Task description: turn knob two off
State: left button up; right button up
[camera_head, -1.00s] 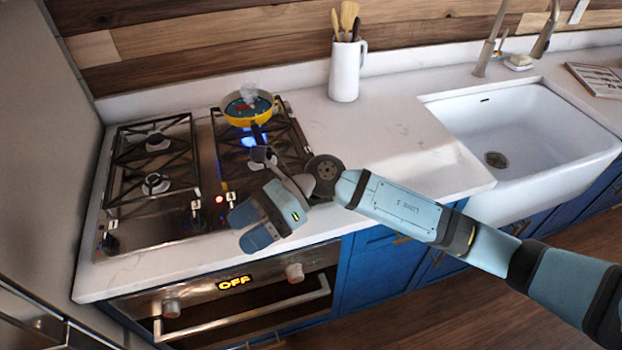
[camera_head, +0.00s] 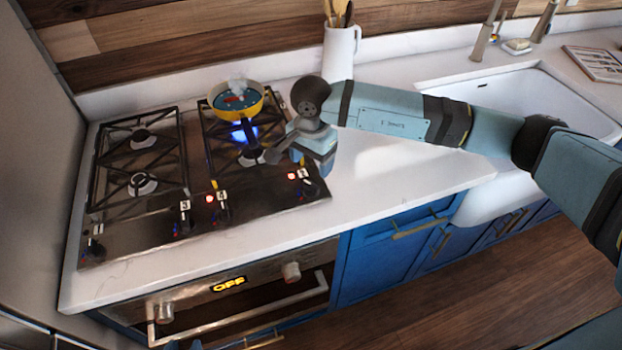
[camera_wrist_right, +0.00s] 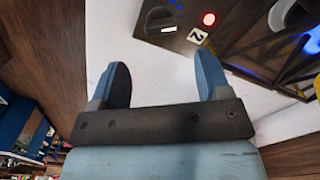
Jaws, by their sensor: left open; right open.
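Knob two (camera_head: 309,187) is at the right front corner of the cooktop (camera_head: 250,200), beside its label "2" and a lit red light. In the right wrist view, knob two (camera_wrist_right: 163,22) is a dark round knob with a pale bar, close to the white label and red light. My right gripper (camera_wrist_right: 161,75) is open and empty, its blue fingers apart over the white counter, short of the knob and not touching it. In the head view my right gripper (camera_head: 315,150) hangs over the cooktop's right edge, its fingertips partly hidden. My left gripper is not in view.
A yellow pan (camera_head: 236,101) with steam sits over a blue flame (camera_head: 245,134) at the back right. A white pitcher of utensils (camera_head: 340,50) stands behind my arm. The counter right of the cooktop is clear.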

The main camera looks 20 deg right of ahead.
aim_at(312, 184)
notch_tip(312, 184, down, 8)
jog(key=shift+r+p, duration=0.1)
jog(key=shift+p, duration=0.4)
jog(key=shift+c, duration=0.4)
jog(key=c, duration=0.8)
jog(key=shift+m+b, duration=1.3)
jog(key=shift+c, duration=0.2)
jog(key=m+b, duration=0.2)
jog(key=shift+m, duration=0.4)
jog(key=shift+m+b, duration=0.3)
jog(key=shift+m, duration=0.3)
jog(key=o, duration=0.9)
